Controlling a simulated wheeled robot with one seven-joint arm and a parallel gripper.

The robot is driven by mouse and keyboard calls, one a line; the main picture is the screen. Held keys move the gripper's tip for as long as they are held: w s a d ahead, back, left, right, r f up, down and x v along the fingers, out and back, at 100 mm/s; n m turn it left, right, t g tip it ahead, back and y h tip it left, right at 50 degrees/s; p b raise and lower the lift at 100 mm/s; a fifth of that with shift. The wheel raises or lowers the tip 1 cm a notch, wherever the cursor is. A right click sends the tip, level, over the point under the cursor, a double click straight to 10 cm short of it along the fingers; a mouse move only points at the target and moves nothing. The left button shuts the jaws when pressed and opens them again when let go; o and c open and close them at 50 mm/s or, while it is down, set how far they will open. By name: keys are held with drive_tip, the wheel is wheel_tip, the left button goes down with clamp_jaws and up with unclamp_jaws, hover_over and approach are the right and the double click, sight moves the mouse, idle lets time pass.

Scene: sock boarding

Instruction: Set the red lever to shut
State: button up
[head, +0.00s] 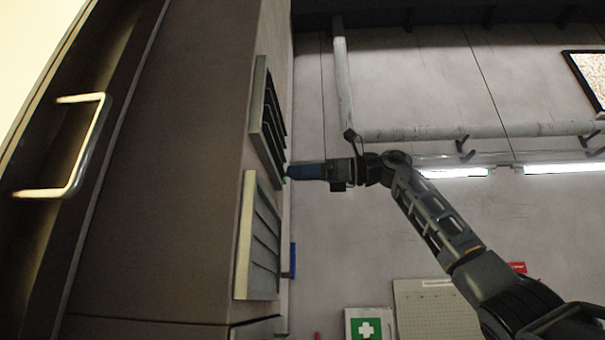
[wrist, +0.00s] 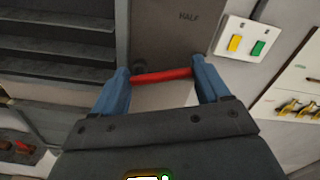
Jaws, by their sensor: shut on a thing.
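The red lever (wrist: 165,75) shows in the wrist view as a short red bar lying nearly level. It spans the gap between the two blue fingers of my gripper (wrist: 161,71), which are shut on it. A grey-brown plate (wrist: 165,35) behind it bears the label "HALF" (wrist: 189,16), above and right of the bar. No other label can be read on it. In the head view my gripper (head: 306,172) reaches left to the edge of the tall brown cabinet (head: 190,170); the lever itself is hidden there.
Louvred vents (head: 262,235) stand out from the cabinet side near my gripper. A blue part (head: 292,260) sticks out below. A white panel with yellow and green switches (wrist: 246,40) is right of the lever. A pipe (head: 430,132) runs along the wall behind my arm.

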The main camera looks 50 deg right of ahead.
drive_tip(key=shift+s+a+r+n, duration=0.25)
drive_tip(key=shift+s+a+n, duration=0.1)
drive_tip(key=shift+n, duration=1.95)
drive_tip(key=shift+s+a+r+n, duration=0.2)
drive_tip(key=shift+a+r+n, duration=0.15)
drive_tip(key=shift+n, duration=1.95)
drive_tip(key=shift+s+a+r+n, duration=0.2)
drive_tip(key=shift+s+a+n, duration=0.15)
drive_tip(key=shift+n, duration=1.95)
drive_tip(key=o, duration=1)
drive_tip(key=shift+o, duration=0.2)
